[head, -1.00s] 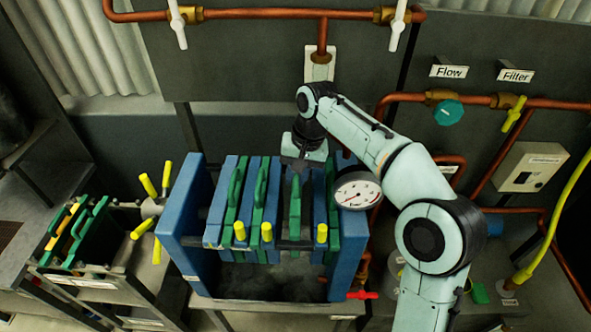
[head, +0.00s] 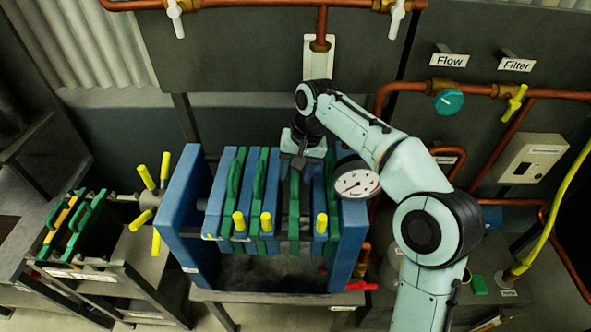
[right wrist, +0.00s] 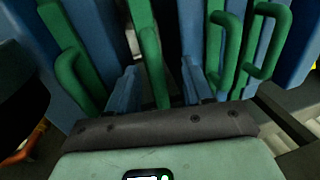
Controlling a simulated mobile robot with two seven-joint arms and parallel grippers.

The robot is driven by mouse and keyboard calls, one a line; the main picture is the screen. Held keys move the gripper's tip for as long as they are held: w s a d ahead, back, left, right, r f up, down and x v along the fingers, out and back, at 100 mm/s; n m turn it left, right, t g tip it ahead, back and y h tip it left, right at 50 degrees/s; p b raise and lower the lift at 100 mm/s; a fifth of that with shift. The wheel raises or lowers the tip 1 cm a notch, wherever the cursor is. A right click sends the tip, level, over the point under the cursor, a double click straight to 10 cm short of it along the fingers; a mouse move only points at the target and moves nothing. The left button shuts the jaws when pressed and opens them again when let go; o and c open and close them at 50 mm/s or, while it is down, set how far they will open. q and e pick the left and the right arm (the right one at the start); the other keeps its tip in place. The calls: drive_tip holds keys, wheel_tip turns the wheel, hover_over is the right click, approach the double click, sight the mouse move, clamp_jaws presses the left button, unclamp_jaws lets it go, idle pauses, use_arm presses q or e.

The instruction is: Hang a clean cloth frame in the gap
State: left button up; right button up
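The filter press holds blue plates (head: 222,190) and green cloth frames (head: 257,190) hanging side by side, with a dark gap (right wrist: 170,40) showing in the right wrist view. My right gripper (head: 300,165) points down over the right half of the press. In the right wrist view its two fingers (right wrist: 158,90) stand apart on either side of a green frame (right wrist: 152,62), with space visible beside it. That green frame also shows below the gripper in the head view (head: 294,205). My left gripper is not in view.
A small rack (head: 62,268) at the left holds more green frames and a yellow-orange one. A pressure gauge (head: 357,184) sits right of the gripper, close to my arm. Blue end plates (head: 185,200) and yellow handles bound the press. Copper pipes run behind.

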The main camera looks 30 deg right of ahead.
use_arm(q)
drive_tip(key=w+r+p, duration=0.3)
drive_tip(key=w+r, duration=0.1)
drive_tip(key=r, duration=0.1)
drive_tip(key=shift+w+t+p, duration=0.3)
drive_tip(key=shift+p, duration=0.1)
use_arm(e)
wheel_tip(320, 180, up, 13)
drive_tip(key=s+d, duration=0.1)
drive_tip(key=d, duration=0.1)
drive_tip(key=shift+s, duration=0.15)
drive_tip(key=shift+d+r, duration=0.1)
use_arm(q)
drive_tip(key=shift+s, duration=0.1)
